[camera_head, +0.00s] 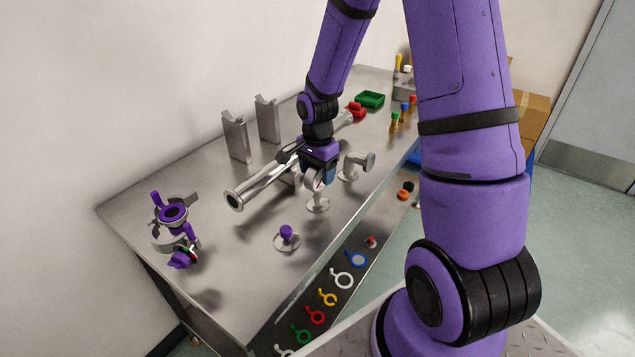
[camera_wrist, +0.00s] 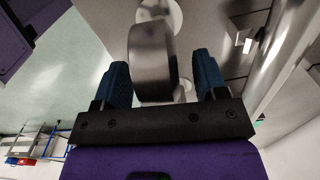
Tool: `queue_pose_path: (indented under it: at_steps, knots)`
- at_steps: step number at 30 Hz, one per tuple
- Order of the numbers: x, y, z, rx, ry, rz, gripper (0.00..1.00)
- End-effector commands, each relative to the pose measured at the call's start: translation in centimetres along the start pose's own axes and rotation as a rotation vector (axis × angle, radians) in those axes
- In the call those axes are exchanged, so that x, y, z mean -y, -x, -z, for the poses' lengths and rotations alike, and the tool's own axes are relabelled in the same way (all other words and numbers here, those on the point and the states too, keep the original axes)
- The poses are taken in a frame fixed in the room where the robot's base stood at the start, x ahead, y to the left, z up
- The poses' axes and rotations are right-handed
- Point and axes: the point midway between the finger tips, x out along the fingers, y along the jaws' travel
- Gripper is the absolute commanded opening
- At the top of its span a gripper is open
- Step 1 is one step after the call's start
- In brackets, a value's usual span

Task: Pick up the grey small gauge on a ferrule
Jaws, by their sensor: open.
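The grey small gauge (camera_head: 314,183) stands upright on its pale round ferrule (camera_head: 317,205) on the metal table, just under my gripper (camera_head: 319,174). In the wrist view the gauge (camera_wrist: 152,62) is a metallic drum between the two blue fingers of my gripper (camera_wrist: 160,72). The pale ferrule disc (camera_wrist: 165,12) shows beyond the gauge. In the head view my gripper body hides the upper part of the gauge.
A long steel tube (camera_head: 262,184) lies close behind my gripper on the left. Another grey fitting (camera_head: 358,164) stands close on the right. A purple-knobbed disc (camera_head: 287,237) is in front, and a purple valve assembly (camera_head: 174,214) is at the left. Steel brackets (camera_head: 236,137) stand behind.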

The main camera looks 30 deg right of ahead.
Motion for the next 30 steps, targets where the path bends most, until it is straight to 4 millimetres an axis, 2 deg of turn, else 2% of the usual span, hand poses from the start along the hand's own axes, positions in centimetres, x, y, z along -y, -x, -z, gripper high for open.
queue_pose_path:
  at_steps: [1, 9, 10, 20, 30]
  knots:
    - [0.0, 0.0, 0.0, 0.0, 0.0, 0.0, 0.66]
    - [0.0, 0.0, 0.0, 0.0, 0.0, 0.0, 0.04]
    - [0.0, 0.1, 0.0, 0.0, 0.0, 0.001, 0.0]
    - [0.1, 0.3, 0.1, -0.001, -0.001, 0.002, 0.0]
    - [0.6, 2.5, 0.6, -0.002, 0.001, 0.003, 0.0]
